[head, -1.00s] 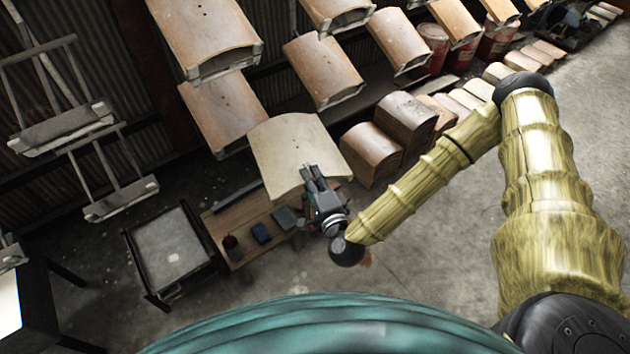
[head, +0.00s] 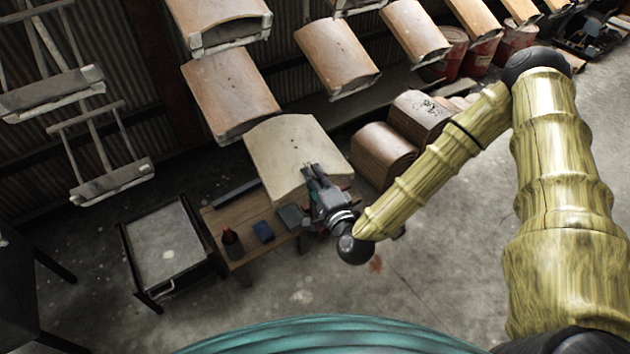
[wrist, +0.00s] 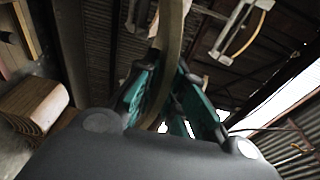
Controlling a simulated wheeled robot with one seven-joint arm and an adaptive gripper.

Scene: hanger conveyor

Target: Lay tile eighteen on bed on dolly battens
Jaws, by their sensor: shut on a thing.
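My gripper (head: 316,178) is shut on a pale cream, curved tile (head: 292,150), holding it by its near edge. The tile is tilted, with its broad face showing in the head view. In the wrist view the tile (wrist: 168,58) shows edge-on between the teal gripper fingers (wrist: 160,88). A low black-framed cart (head: 165,248) with a grey top and a handle stands at the lower left, apart from the tile; it may be the dolly, but I cannot make out battens on it. I cannot read a number on the tile.
A wooden bench (head: 240,232) with a dark red bottle (head: 232,242) and a blue block (head: 263,231) is below the tile. Brown tiles (head: 230,90) hang behind it; empty hangers (head: 110,180) are at left. Tile stacks (head: 383,152) stand right. Floor in front is clear.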

